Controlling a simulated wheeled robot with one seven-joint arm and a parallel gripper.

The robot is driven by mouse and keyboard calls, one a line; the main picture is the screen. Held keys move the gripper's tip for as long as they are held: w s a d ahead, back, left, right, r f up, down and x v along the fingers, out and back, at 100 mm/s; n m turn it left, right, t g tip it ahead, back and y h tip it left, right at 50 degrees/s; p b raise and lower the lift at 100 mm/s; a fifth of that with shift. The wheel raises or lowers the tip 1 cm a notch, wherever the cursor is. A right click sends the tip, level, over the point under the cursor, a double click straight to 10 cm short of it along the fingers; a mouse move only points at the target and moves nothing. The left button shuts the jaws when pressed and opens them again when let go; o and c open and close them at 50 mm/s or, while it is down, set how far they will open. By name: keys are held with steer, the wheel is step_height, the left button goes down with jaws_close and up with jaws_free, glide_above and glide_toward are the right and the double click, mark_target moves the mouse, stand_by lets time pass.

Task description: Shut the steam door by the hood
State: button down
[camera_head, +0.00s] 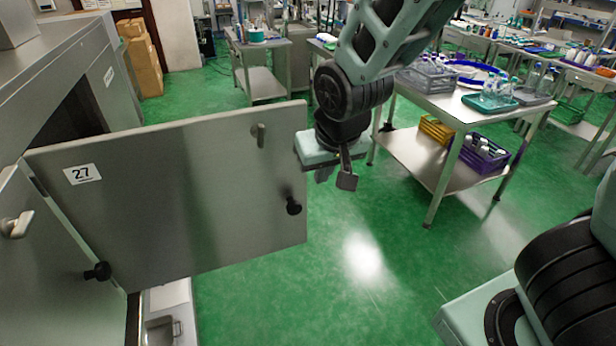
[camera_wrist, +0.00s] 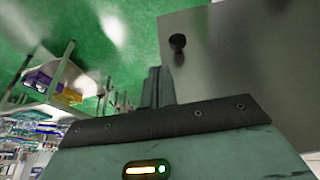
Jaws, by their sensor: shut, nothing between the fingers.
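The steam door (camera_head: 215,190) is a grey metal panel labelled 27, standing wide open from its hinge at the left of the head view. It carries a black knob (camera_head: 293,206) and a small metal latch (camera_head: 259,134) near its free edge. The hood cabinet (camera_head: 60,75) with its dark opening is at the left. My gripper (camera_head: 334,177) is shut and empty, just right of the door's free edge; I cannot tell whether they touch. In the wrist view the fingers (camera_wrist: 157,88) are beside the door (camera_wrist: 245,55), whose knob (camera_wrist: 177,42) shows above them.
A steel table (camera_head: 470,105) with trays and bottles stands at the right, with a purple crate (camera_head: 484,158) and a yellow crate (camera_head: 436,127) on its lower shelf. Cardboard boxes (camera_head: 142,60) stand at the back left. Green floor (camera_head: 330,290) is clear in the middle.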

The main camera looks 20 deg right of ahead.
steer(key=b, duration=0.5)
glide_toward(305, 196)
step_height(305, 196, down, 4)
steer(key=s, duration=0.3)
steer(key=shift+w+r+p, duration=0.1)
steer(key=shift+w+p, duration=0.6)
steer(key=shift+w, duration=1.45)
steer(key=shift+w, duration=0.1)
